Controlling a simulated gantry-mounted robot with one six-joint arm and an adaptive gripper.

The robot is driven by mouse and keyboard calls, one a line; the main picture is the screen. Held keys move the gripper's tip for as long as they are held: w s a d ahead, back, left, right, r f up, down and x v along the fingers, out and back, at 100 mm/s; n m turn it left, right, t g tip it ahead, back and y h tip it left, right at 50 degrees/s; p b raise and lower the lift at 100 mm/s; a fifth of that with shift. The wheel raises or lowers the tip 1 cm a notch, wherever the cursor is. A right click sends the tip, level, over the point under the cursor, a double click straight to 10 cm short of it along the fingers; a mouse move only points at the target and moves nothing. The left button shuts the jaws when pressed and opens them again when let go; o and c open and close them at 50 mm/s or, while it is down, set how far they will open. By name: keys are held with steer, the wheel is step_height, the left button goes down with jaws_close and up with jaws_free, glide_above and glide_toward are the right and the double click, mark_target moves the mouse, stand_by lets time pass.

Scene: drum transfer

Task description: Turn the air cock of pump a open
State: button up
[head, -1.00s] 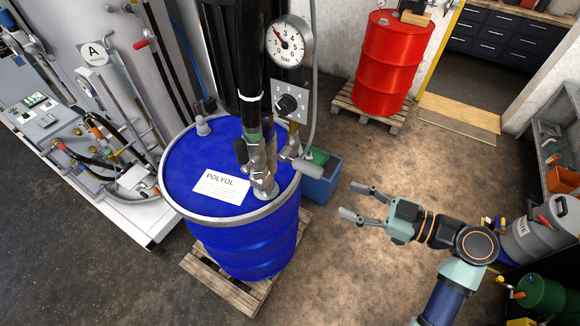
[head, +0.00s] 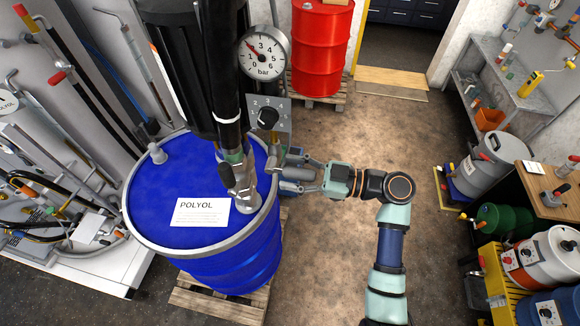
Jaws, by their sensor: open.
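Pump A stands in the blue POLYOL drum (head: 232,275), with a black barrel (head: 228,95) and a metal fitting (head: 240,185) at the drum lid. A pressure gauge (head: 262,55) reads near 1 bar. A regulator knob (head: 268,118) sits on a grey plate below it. The air cock cannot be clearly made out; the area beside the pump, just below the regulator, is partly hidden by my fingers. My gripper (head: 288,172) is open there, its fingers pointing left at the drum's right edge. Whether they touch anything cannot be told.
The drum stands on a wooden pallet (head: 215,305). A red drum (head: 320,50) stands at the back. A hose rack with pipes lies left. Shelving (head: 510,90), a grey drum (head: 487,165) and other containers line the right. The floor between is clear.

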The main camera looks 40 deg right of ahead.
steer(key=shift+w+a, duration=0.15)
steer(key=shift+w, duration=0.1)
jaws_close()
steer(key=shift+f, duration=0.15)
